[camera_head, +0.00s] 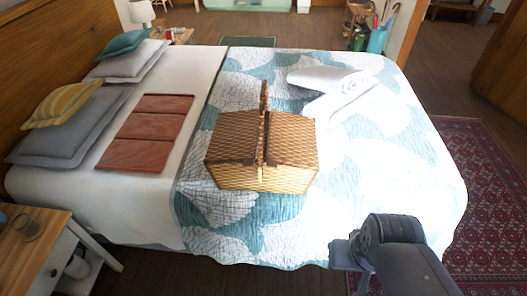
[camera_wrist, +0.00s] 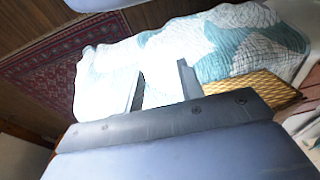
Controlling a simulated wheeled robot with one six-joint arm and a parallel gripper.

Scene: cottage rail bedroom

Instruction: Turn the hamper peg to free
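The wicker hamper (camera_head: 225,150) stands on the bed's quilt in the head view, with its lid flaps down and its handle (camera_head: 264,105) upright over the middle. I cannot make out the peg on it. Part of the hamper's woven side (camera_wrist: 255,86) shows at the right in the wrist view, partly behind my gripper's body. My gripper (camera_wrist: 162,84) has its two fingers apart with nothing between them. In the head view my gripper (camera_head: 343,256) is at the bed's near edge, right of the hamper and apart from it.
The bed's quilt (camera_head: 390,180) is clear between my arm and the hamper. Folded white towels (camera_head: 325,80) lie behind it to the right. Red folded cloths (camera_head: 150,128) and pillows lie to the left. A wooden nightstand (camera_head: 30,255) stands at the near left.

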